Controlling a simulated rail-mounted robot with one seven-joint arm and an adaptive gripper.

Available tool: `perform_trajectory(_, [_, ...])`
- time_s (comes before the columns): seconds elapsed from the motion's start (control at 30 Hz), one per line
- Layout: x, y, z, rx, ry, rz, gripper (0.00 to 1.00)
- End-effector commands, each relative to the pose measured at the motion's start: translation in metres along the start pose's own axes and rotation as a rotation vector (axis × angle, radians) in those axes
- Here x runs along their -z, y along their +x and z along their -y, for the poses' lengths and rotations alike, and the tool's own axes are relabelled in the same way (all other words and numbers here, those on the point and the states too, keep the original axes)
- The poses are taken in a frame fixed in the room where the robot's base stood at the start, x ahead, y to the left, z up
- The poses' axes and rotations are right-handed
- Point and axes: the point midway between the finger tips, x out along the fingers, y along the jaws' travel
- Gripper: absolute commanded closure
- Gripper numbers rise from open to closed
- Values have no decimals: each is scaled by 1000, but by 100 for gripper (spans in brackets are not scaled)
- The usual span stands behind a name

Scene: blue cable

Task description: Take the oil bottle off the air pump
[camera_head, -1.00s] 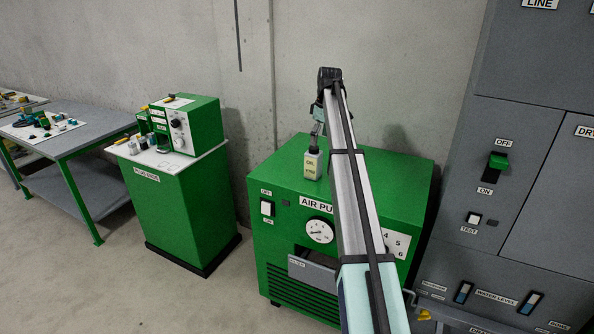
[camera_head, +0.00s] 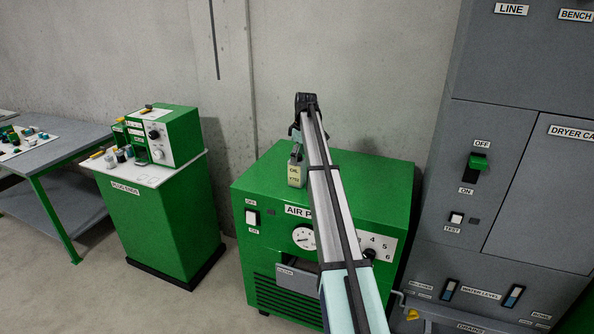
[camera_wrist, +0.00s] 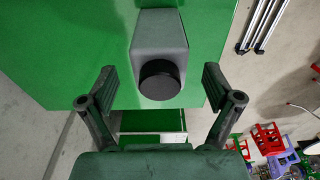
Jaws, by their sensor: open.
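The oil bottle (camera_head: 296,174) is pale, with a label on its front. It stands upright on the top of the green air pump (camera_head: 370,185). In the wrist view the bottle (camera_wrist: 160,38) shows a grey body and a round black cap. My gripper (camera_wrist: 160,88) is open, one finger to each side of the bottle's cap in that picture, with clear gaps and no contact seen. In the head view my gripper (camera_head: 297,138) is just above the bottle, and its fingers are small and partly hidden by my arm.
A tall grey cabinet (camera_head: 460,140) with a green-handled switch stands right of the pump. A green pedestal (camera_head: 165,220) with a green device (camera_head: 170,135) stands left, beside a grey bench (camera_head: 60,150). A concrete wall is behind. Red crates (camera_wrist: 267,138) show in the wrist view.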

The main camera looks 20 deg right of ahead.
Motion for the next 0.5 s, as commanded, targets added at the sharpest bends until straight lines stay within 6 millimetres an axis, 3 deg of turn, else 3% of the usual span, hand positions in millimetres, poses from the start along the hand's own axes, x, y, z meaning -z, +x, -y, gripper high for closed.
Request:
perform_trajectory(0.27, [1, 14, 0, 1, 0, 0, 10])
perform_trajectory(0.5, [2, 45, 0, 1, 0, 1, 10])
